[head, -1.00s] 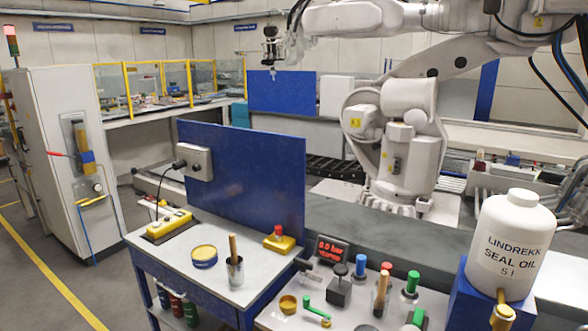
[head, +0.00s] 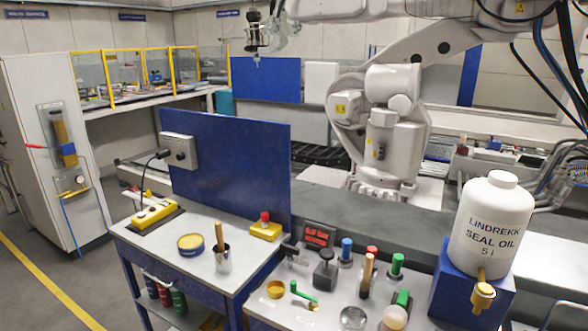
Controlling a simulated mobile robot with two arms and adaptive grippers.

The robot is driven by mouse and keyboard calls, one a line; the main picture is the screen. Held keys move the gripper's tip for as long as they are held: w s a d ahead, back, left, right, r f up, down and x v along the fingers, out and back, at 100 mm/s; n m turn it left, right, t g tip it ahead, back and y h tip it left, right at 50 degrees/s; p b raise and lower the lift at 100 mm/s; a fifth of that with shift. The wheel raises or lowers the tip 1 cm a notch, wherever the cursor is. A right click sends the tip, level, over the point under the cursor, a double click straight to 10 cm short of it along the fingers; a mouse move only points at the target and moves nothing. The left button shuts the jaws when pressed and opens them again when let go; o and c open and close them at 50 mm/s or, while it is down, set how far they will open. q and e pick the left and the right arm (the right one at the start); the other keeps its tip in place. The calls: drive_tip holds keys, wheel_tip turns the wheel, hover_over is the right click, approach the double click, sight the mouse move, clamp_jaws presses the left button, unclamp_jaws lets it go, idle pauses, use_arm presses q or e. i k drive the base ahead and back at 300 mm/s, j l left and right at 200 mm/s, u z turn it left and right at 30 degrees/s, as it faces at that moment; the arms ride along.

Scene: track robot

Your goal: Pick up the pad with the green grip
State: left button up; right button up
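On the near worktop, a piece with an upright green grip (head: 397,263) stands at the right end of a back row, on a grey base. Beside it in that row are similar pieces with a red grip (head: 371,257) and a blue grip (head: 346,250). Another green-topped piece (head: 402,299) with a pale lower body is nearer, at the bottom edge. The undersides are hidden, so I cannot tell which green-gripped piece is the pad. Neither of my grippers is in view.
A white seal oil bottle (head: 491,225) with a brass tap stands on a blue block (head: 449,283) at right. A green-handled lever (head: 303,294), a wooden-handled brush (head: 366,275) and a black-knobbed block (head: 325,270) crowd the worktop. A blue panel (head: 230,165) stands behind the left bench.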

sight(402, 299)
drive_tip(key=j+z, duration=0.15)
drive_tip(key=z, duration=0.75)
